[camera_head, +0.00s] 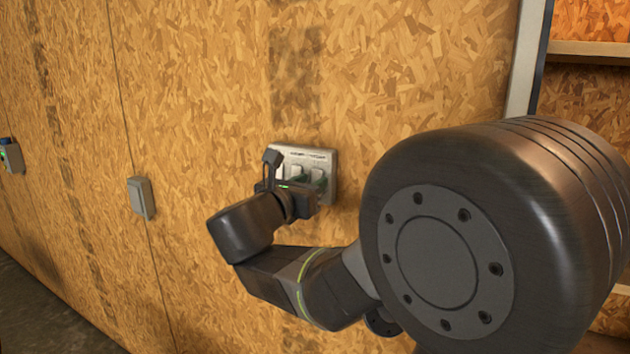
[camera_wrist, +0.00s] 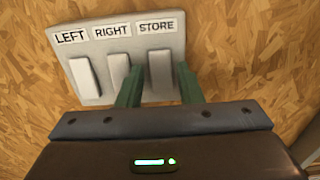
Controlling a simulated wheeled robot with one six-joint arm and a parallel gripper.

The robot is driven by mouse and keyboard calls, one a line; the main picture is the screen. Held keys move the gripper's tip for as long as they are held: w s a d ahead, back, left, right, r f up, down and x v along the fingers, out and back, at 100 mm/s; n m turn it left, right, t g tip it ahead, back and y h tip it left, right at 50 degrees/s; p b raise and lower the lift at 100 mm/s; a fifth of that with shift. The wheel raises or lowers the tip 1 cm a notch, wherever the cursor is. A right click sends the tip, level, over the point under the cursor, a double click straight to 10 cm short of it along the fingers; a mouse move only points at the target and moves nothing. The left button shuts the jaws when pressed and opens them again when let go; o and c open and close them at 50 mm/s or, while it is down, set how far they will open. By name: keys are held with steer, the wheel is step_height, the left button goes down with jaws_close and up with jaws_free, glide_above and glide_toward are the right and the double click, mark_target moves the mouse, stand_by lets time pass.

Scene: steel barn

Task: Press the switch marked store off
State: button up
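A pale switch plate (camera_head: 333,160) is fixed to the board wall; it also shows in the wrist view (camera_wrist: 84,35). The store switch (camera_wrist: 160,72) is the rightmost rocker. The right switch (camera_wrist: 119,70) is in the middle and the left switch (camera_wrist: 84,76) is at the left end. My gripper (camera_wrist: 159,84) is open and empty, its green fingers appearing on either side of the store switch's lower part. I cannot tell whether they touch the plate. In the head view my gripper (camera_head: 308,177) partly covers the plate.
A separate grey wall box (camera_head: 141,198) is left of the plate. Wooden shelving (camera_head: 590,50) stands at the right. The wall around the plate is bare.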

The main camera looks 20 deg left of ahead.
steer(key=shift+w, duration=0.45)
steer(key=c, duration=0.7)
steer(key=t+b, duration=0.1)
steer(key=b, duration=0.4)
steer(key=f+t+b, duration=0.1)
steer(key=t+b, duration=0.1)
steer(key=b, duration=0.3)
steer(key=shift+d+f+t+h, duration=0.1)
steer(key=shift+f+t+h, duration=0.15)
steer(key=shift+t+h, duration=0.05)
steer(key=shift+r+b, duration=0.1)
steer(key=shift+b, duration=0.2)
steer(key=shift+r, duration=0.1)
